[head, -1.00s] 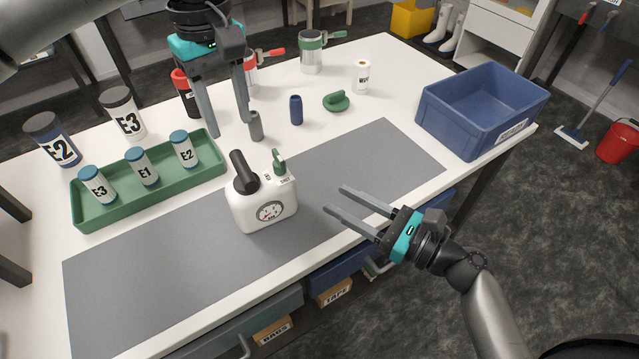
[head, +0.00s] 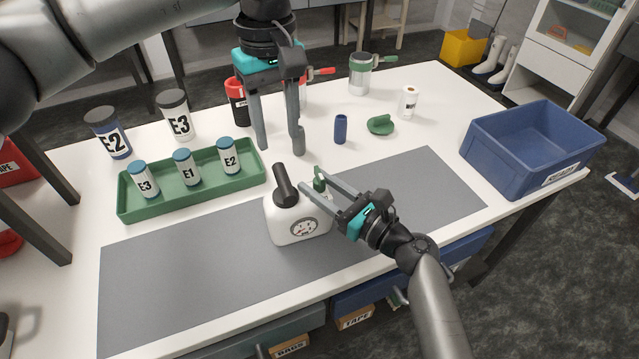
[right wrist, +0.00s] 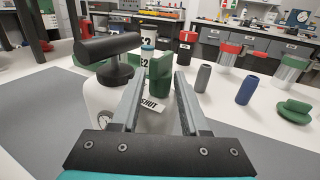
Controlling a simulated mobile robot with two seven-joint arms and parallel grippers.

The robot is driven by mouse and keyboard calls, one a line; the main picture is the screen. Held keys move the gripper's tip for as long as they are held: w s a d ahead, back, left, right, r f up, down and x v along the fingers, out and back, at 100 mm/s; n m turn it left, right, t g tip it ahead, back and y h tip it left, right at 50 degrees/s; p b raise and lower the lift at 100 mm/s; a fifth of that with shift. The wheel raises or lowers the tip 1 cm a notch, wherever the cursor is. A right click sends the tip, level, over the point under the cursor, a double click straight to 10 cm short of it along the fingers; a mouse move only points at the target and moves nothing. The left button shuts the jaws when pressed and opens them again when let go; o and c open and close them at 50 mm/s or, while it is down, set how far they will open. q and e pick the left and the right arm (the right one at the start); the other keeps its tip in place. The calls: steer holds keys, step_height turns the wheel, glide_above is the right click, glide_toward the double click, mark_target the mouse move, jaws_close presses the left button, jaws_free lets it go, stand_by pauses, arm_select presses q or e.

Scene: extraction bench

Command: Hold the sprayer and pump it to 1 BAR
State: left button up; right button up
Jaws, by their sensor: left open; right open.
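The sprayer (head: 285,222) is a white bottle standing upright on the grey mat, with a black pump handle (head: 284,185), a green valve lever (head: 319,180) and a round gauge (head: 304,229) on its front. The gauge reading is too small to tell. My right gripper (head: 310,178) is open at the sprayer's top right, its fingers on either side of the green lever. In the right wrist view the lever (right wrist: 159,72) shows between the fingers above a "SHUT" label (right wrist: 152,104); contact cannot be told. My left gripper (head: 281,150) is open, pointing down behind the pump handle, holding nothing.
A green tray (head: 127,205) with several labelled vials stands left. A grey cylinder (head: 299,143) is close to my left gripper; a blue cylinder (head: 340,129) and green object (head: 380,125) stand behind. A blue crate (head: 520,168) is at right. The mat (head: 180,282) is clear at front left.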

mark_target(287, 189)
steer(key=shift+c, duration=0.4)
jaws_close()
arm_select(q)
steer(key=shift+o, duration=0.4)
stand_by(1.5)
steer(key=shift+o, duration=0.6)
steer(key=shift+s, duration=0.15)
steer(key=f, duration=0.4)
steer(key=s+f+m, duration=0.1)
steer(key=f, duration=0.3)
steer(key=s+f+m, duration=0.1)
steer(key=f, duration=0.3)
steer(key=shift+s+d, duration=0.1)
steer(key=shift+d, duration=0.2)
